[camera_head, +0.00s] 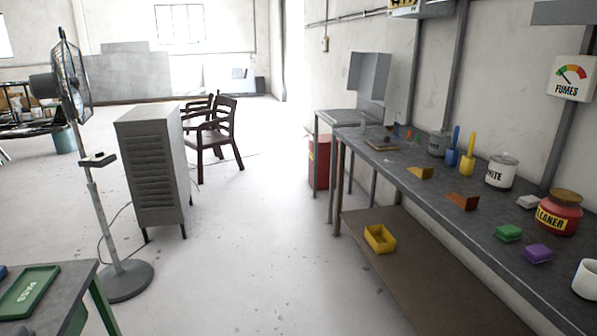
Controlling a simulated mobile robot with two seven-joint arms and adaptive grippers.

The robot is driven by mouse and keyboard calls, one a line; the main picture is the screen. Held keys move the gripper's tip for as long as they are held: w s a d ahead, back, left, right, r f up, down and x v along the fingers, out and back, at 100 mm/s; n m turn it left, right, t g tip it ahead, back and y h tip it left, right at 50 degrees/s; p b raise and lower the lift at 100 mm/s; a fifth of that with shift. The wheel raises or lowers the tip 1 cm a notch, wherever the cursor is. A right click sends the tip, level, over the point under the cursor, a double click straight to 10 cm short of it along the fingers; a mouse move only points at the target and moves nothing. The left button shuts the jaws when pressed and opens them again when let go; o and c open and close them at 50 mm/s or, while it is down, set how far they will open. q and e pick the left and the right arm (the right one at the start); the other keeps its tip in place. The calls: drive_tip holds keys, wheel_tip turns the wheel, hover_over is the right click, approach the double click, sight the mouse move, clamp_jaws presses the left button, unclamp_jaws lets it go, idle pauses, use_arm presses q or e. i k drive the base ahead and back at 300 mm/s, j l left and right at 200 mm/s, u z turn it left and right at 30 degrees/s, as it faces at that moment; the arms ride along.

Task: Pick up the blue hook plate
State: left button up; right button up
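I cannot make out a blue hook plate for certain. A small blue piece (396,130) stands at the far end of the long grey workbench (430,190) on the right, too small to identify. A sliver of a blue thing (2,271) shows at the left edge on the near-left table (75,285), mostly cut off. Neither of my grippers is in view.
The bench holds a blue brush (452,156), a yellow brush (468,158), a white can (501,172), a red jar (558,213) and small coloured blocks. A green tray (48,275) lies at left. A fan (126,275) and cabinet (152,170) flank open floor.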

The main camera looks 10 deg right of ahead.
sight(397, 125)
drive_tip(key=i, duration=1.7)
drive_tip(key=i+z, duration=0.1)
drive_tip(key=i, duration=0.55)
drive_tip(key=i+j+z, duration=0.1)
drive_tip(key=i, duration=0.5)
drive_tip(key=i+j+z, duration=0.1)
drive_tip(key=i, duration=0.55)
drive_tip(key=j, duration=0.1)
